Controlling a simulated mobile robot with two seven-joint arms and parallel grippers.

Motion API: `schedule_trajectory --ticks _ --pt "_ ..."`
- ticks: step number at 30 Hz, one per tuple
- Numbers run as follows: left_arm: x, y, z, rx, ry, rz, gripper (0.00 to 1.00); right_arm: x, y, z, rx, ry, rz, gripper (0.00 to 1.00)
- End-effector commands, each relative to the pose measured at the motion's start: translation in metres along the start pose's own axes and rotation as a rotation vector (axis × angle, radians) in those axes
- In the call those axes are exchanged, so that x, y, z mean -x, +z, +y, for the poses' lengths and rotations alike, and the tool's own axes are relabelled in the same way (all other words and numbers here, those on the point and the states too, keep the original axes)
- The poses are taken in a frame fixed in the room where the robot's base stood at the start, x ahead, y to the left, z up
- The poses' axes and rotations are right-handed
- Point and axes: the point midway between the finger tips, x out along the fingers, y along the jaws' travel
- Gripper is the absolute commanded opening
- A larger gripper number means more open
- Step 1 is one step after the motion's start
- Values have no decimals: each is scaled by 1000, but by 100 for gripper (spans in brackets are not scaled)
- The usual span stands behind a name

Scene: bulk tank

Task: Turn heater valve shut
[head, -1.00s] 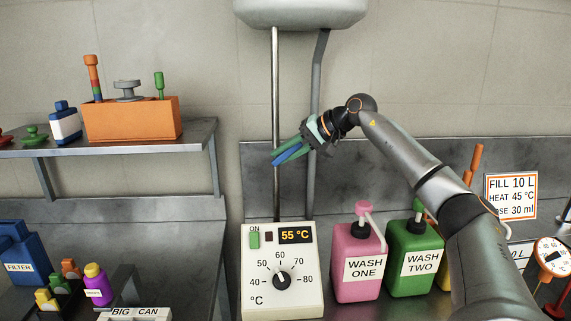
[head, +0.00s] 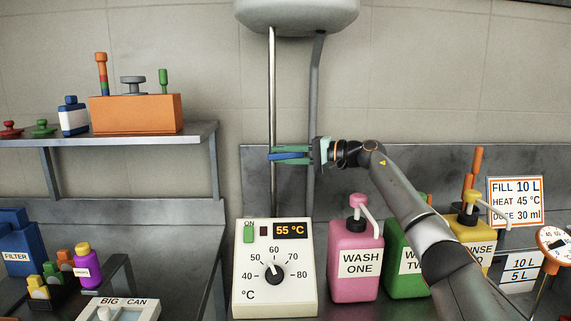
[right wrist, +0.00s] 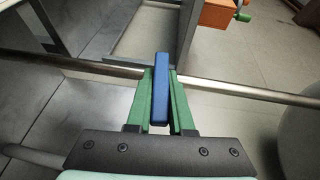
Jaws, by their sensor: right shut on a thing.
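The heater valve's blue lever (head: 288,156) sits on the thin vertical pipe (head: 272,90) below the white heater tank (head: 296,14). In the head view the lever lies nearly level, crosswise to the pipe. My right gripper (head: 276,154) comes in from the right with its green fingers along the lever, shut on it. In the right wrist view the blue lever (right wrist: 161,88) lies between the green fingers (right wrist: 160,78) and meets the pipe (right wrist: 240,90) about squarely. The fingers hide part of the valve body. My left gripper is not in view.
A thicker grey pipe (head: 315,95) runs just right of the valve pipe. Below stand a thermostat box (head: 300,300) reading 55 °C and a pink WASH ONE bottle (head: 355,285). A shelf (head: 170,139) with an orange block (head: 140,115) is at left.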

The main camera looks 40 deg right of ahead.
Motion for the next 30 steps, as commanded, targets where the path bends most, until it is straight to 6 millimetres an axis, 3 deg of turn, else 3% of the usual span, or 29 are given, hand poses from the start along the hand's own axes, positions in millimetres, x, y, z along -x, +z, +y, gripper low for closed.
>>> schedule_trajectory --ticks 7,25,26,30 --pt "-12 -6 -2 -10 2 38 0 -1 1 5 -32 -75 -4 0" --pt "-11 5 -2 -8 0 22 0 0 1 3 -47 -106 -3 0" --pt "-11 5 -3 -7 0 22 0 0 1 3 -48 -106 -3 23" --pt "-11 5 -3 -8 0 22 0 0 1 3 -47 -105 -3 39"
